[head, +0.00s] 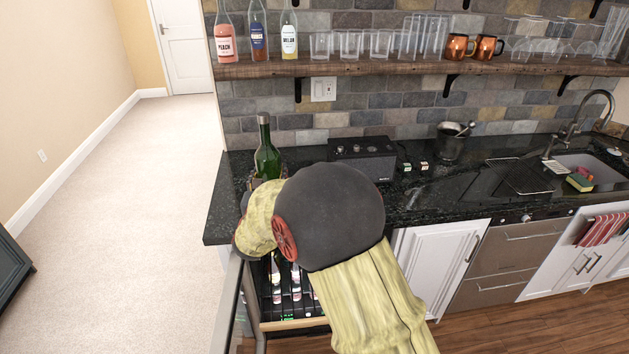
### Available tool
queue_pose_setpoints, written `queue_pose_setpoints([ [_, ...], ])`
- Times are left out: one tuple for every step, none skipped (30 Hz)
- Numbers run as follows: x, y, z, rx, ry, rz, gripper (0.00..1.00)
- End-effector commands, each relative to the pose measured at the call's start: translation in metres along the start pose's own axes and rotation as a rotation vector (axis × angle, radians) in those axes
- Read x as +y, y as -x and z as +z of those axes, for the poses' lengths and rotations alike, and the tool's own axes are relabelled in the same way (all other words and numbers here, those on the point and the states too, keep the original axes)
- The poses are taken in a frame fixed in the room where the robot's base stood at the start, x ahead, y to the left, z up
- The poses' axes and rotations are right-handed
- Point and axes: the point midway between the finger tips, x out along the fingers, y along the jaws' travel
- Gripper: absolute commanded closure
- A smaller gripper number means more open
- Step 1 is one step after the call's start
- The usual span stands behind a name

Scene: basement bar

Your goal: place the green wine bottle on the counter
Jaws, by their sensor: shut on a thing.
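The green wine bottle (267,158) is upright over the left end of the black stone counter (419,199). My gripper (268,176) is at the lower part of the bottle and shut on it. My arm hides much of the gripper and the bottle's base. I cannot tell whether the base touches the counter.
A black speaker-like box (362,160) stands right of the bottle. An ice bucket (453,141), a tray (517,178) and a sink (588,163) are farther right. Below my arm, an open wine fridge (290,324) holds several bottles. A wooden shelf (400,66) with glassware hangs above.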

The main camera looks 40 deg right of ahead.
Motion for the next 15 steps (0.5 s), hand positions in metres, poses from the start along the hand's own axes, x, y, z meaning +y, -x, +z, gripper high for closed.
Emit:
queue_pose_setpoints([
  [0.004,-0.003,0.003,-0.01,-0.002,0.005,1.0],
  [0.006,-0.004,0.002,-0.011,-0.002,0.007,1.0],
  [0.01,-0.008,0.0,-0.012,-0.002,0.009,1.0],
  [0.013,-0.01,-0.002,-0.012,-0.002,0.009,1.0],
  [0.017,-0.013,-0.005,-0.011,-0.002,0.009,1.0],
  [0.022,-0.018,-0.008,-0.012,-0.003,0.009,1.0],
  [0.026,-0.021,-0.01,-0.012,-0.003,0.01,1.0],
  [0.03,-0.025,-0.013,-0.012,-0.003,0.01,1.0],
  [0.035,-0.03,-0.016,-0.011,-0.002,0.01,1.0],
  [0.04,-0.033,-0.018,-0.012,-0.002,0.01,1.0],
  [0.043,-0.037,-0.021,-0.011,-0.002,0.01,1.0],
  [0.048,-0.042,-0.024,-0.011,-0.002,0.009,1.0],
  [0.052,-0.045,-0.026,-0.011,-0.003,0.009,1.0],
  [0.056,-0.049,-0.029,-0.011,-0.003,0.009,1.0],
  [0.061,-0.054,-0.031,-0.012,-0.004,0.009,1.0],
])
